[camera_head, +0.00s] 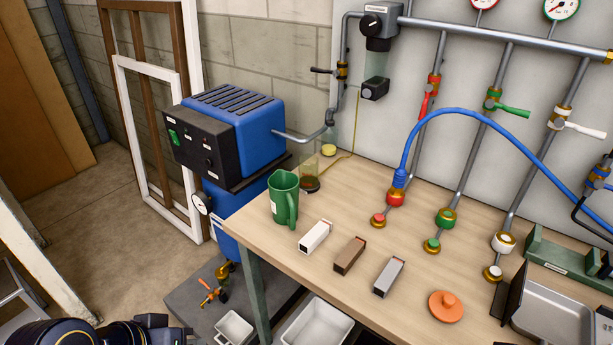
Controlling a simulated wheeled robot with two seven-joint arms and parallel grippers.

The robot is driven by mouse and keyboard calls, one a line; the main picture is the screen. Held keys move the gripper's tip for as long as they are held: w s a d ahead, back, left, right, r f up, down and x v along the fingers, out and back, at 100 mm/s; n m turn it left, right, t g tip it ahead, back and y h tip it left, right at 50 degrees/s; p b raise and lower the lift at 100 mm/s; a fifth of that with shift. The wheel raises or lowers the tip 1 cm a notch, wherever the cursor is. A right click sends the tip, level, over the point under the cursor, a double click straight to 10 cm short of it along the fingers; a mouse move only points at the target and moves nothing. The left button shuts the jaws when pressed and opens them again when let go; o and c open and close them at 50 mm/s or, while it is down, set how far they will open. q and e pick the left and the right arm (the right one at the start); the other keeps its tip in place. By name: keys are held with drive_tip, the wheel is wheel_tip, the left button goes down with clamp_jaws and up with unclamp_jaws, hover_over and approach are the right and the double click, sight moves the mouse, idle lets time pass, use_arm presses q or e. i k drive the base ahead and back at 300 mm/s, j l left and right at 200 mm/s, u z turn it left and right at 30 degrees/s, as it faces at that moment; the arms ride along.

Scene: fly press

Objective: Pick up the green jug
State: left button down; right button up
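The green jug (284,197) stands upright on the wooden workbench (340,205), near its left end. Its handle faces the front right and a pale label shows on its left side. Nothing is touching it. Part of my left arm, dark with yellow rings, comes in at the bottom left corner. Its end, with my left gripper (172,333), is low and to the left of the bench, well away from the jug. The fingers cannot be made out. My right gripper is not in view.
A blue machine (236,118) stands behind and left of the jug. A small glass (310,177) is just behind it. White (315,237), brown (349,255) and grey (388,277) blocks lie to its front right. Pipes with valves and a blue hose (462,112) occupy the right.

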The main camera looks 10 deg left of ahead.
sight(284, 186)
drive_tip(key=i+j+z, duration=0.15)
drive_tip(key=z, duration=0.25)
drive_tip(key=j+z, duration=0.35)
drive_tip(key=i+j+z, duration=0.1)
drive_tip(key=j+z, duration=0.65)
drive_tip(key=i+l, duration=0.05)
drive_tip(key=l, duration=0.05)
